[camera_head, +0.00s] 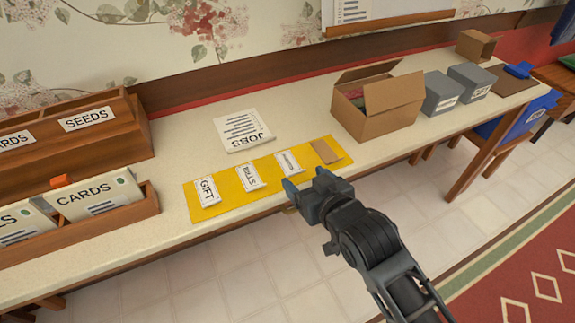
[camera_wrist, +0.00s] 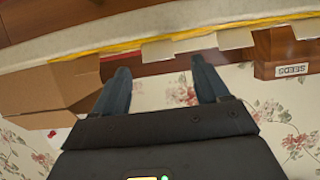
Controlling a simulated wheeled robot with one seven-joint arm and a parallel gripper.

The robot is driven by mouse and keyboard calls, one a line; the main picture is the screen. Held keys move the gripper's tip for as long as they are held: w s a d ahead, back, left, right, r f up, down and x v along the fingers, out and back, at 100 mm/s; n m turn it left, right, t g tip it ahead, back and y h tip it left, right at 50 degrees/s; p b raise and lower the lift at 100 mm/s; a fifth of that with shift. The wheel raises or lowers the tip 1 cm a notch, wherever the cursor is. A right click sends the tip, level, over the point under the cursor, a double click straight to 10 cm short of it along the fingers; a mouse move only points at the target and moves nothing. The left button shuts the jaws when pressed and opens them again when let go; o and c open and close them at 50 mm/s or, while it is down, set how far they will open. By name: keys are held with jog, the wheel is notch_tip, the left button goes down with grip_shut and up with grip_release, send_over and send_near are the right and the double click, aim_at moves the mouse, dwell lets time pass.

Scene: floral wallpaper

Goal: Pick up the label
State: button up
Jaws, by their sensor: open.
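Several small labels lie in a row on a yellow strip (camera_head: 226,197) near the table's front edge. A white GIFT label (camera_head: 207,191) is at the left, then a BILLS label (camera_head: 250,177), then a white label (camera_head: 288,162) too small to read. A plain brown card (camera_head: 325,151) lies at the strip's right end. My gripper (camera_head: 306,182) is at the strip's front edge, close to the third label and the brown card. Its fingers are apart and empty in the wrist view (camera_wrist: 162,82). That view shows the strip (camera_wrist: 120,50) edge-on, with pale label edges (camera_wrist: 235,39).
A JOBS sheet (camera_head: 243,131) lies behind the strip. Wooden racks marked SEEDS (camera_head: 90,122) and CARDS (camera_head: 90,203) stand left. An open cardboard box (camera_head: 390,105) and grey boxes (camera_head: 441,92) stand right. Bare tabletop (camera_head: 185,145) lies between the racks and sheet.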

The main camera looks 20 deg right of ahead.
aim_at(298, 173)
jog(key=x, duration=0.4)
jog(key=shift+f, duration=0.1)
jog(key=c, duration=1.1)
